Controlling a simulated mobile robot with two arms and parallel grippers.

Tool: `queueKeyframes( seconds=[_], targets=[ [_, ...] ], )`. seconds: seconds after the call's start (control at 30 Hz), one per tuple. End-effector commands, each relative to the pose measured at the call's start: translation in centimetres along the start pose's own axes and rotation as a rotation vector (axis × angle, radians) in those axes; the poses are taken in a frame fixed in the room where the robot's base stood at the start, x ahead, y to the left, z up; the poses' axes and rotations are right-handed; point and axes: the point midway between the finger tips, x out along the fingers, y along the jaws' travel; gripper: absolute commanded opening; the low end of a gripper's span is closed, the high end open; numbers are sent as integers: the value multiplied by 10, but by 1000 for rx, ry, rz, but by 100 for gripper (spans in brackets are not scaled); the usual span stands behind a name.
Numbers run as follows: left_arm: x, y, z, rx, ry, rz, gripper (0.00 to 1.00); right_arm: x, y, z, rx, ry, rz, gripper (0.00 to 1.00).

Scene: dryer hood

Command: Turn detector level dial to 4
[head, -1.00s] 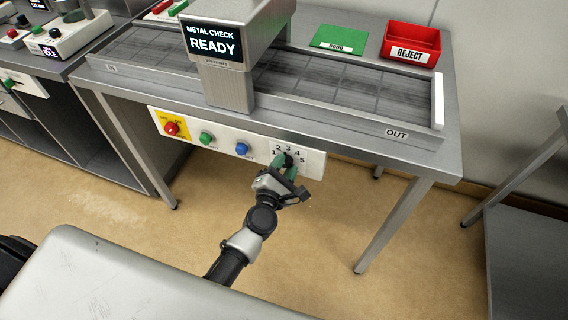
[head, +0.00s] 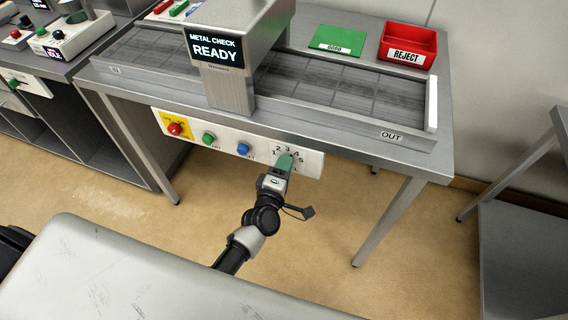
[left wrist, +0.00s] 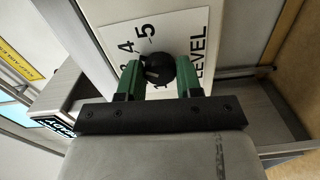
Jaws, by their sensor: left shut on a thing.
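The level dial (left wrist: 158,70) is a round black knob on a white panel with printed numbers and the word LEVEL, seen in the left wrist view. My left gripper (left wrist: 157,77) has its two green fingers on either side of the knob, shut on it. In the head view the left gripper (head: 284,163) reaches the right end of the control panel (head: 312,165) and hides the dial. The numbers around it are partly covered. I cannot tell which number the dial's pointer is at. My right gripper is not in view.
Left of the dial on the panel are a blue button (head: 243,149), a green button (head: 208,139) and a red button (head: 175,129) on yellow. The metal detector's screen (head: 214,49) above reads METAL CHECK READY. A red REJECT bin (head: 408,42) stands on the table.

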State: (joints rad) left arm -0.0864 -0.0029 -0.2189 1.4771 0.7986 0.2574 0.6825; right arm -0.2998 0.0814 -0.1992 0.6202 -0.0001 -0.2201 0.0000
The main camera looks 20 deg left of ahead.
Motion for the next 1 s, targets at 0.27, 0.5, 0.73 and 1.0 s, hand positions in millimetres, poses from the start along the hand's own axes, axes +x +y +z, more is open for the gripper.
queueKeyframes(
  seconds=[0.27, 0.5, 0.73, 1.0],
  targets=[
    [-1, -1, 0, 124, 0, -3, 12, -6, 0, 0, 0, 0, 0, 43],
    [-1, -2, 0, 163, 0, -3, 12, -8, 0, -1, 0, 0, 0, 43],
    [-1, -2, 0, 167, 0, -3, 12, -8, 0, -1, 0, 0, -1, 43],
    [-1, -2, 0, 166, 0, -2, 52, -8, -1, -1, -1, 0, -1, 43]
  ],
)
